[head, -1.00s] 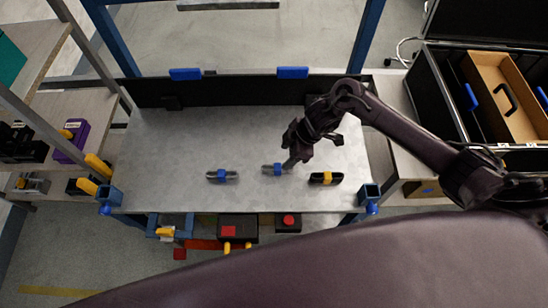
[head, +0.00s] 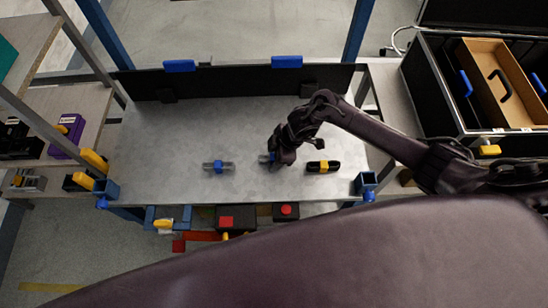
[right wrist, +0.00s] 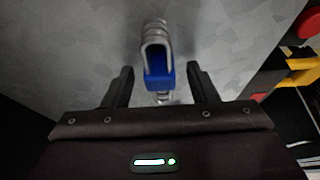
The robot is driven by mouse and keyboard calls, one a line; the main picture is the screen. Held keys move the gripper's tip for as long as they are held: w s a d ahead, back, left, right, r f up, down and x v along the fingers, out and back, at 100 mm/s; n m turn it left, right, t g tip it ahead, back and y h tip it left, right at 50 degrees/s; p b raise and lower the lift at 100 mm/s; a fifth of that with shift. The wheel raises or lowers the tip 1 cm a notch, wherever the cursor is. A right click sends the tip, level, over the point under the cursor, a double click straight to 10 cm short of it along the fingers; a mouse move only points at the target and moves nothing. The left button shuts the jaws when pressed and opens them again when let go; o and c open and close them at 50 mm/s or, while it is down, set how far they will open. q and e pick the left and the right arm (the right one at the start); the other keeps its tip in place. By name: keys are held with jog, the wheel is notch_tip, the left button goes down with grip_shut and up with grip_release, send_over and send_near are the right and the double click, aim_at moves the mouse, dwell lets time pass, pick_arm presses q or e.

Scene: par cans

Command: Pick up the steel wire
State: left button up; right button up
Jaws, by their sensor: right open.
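A grey steel wire coil with a blue band (head: 264,158) lies in the middle of the metal table, partly hidden by my right gripper (head: 279,159). In the right wrist view the coil (right wrist: 156,36) lies lengthwise, its blue band between and just ahead of the open fingers of my right gripper (right wrist: 160,76). The fingers stand on either side with a gap to each. I cannot tell the remaining height. A similar grey bundle with a blue band (head: 218,167) lies to the left. My left gripper is not in view.
A black bundle with a yellow band (head: 323,166) lies close to the right of my gripper. The metal table (head: 180,125) is clear behind the bundles, up to a dark back panel (head: 230,82). An open case (head: 440,90) stands at the right.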

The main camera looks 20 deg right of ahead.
jog(key=shift+f, duration=0.2)
jog(key=c, duration=1.1)
jog(key=shift+r, duration=0.15)
